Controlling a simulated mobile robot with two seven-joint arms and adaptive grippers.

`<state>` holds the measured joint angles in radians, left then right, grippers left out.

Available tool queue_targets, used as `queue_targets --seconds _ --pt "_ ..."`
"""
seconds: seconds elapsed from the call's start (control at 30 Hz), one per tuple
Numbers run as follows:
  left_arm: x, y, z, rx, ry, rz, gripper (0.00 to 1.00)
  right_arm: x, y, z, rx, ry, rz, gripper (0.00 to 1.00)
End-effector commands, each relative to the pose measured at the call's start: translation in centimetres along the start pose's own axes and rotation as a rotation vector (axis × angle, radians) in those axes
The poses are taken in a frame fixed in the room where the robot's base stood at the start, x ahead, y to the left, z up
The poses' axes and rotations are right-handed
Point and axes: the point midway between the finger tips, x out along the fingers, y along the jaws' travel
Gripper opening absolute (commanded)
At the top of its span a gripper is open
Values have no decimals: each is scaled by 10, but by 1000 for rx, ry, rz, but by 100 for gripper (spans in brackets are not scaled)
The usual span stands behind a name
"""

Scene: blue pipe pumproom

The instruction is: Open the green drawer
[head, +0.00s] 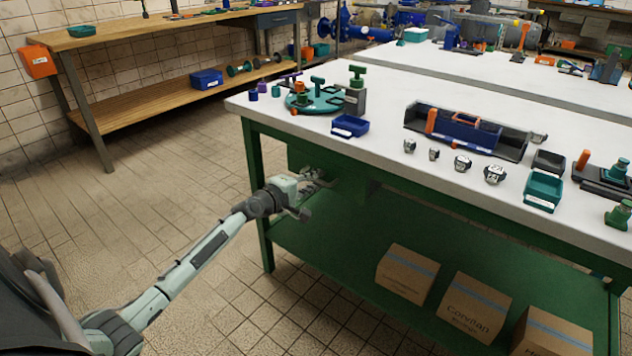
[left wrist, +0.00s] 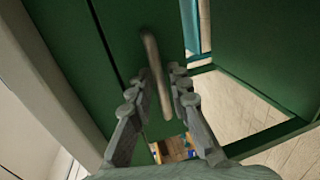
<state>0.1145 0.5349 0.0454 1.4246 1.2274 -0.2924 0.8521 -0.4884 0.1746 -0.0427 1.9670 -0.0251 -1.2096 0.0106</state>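The green drawer (head: 300,158) is under the near left corner of the green-framed table. My left arm reaches it from the left, and my left gripper (head: 314,183) is at its front. In the left wrist view, the drawer's green front (left wrist: 122,30) carries a slim metal bar handle (left wrist: 153,62). My left gripper (left wrist: 158,82) is open there, with one finger on each side of the handle. I cannot tell whether either finger touches it. The gripper partly covers the drawer front in the head view. My right gripper is not in view.
The white tabletop (head: 385,95) above holds a blue tray (head: 350,126), a green turntable (head: 316,100) and a dark toolbox (head: 468,130). Cardboard boxes (head: 405,274) stand on the green lower shelf (head: 345,235). The tiled floor left of the table is clear.

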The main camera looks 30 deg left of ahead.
Motion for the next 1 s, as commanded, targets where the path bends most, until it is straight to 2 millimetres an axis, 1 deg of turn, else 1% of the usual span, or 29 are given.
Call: queue_targets --seconds 0.1,0.27,0.3,0.43,1.0 --pt "3 0 0 0 0 0 18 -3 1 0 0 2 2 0" --pt "3 0 0 0 0 0 18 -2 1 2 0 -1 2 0" --pt "3 0 0 0 0 0 17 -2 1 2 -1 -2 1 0" --pt "3 0 0 0 0 -1 1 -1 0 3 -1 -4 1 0" --pt "0 -1 0 0 0 -2 0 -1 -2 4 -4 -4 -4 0"
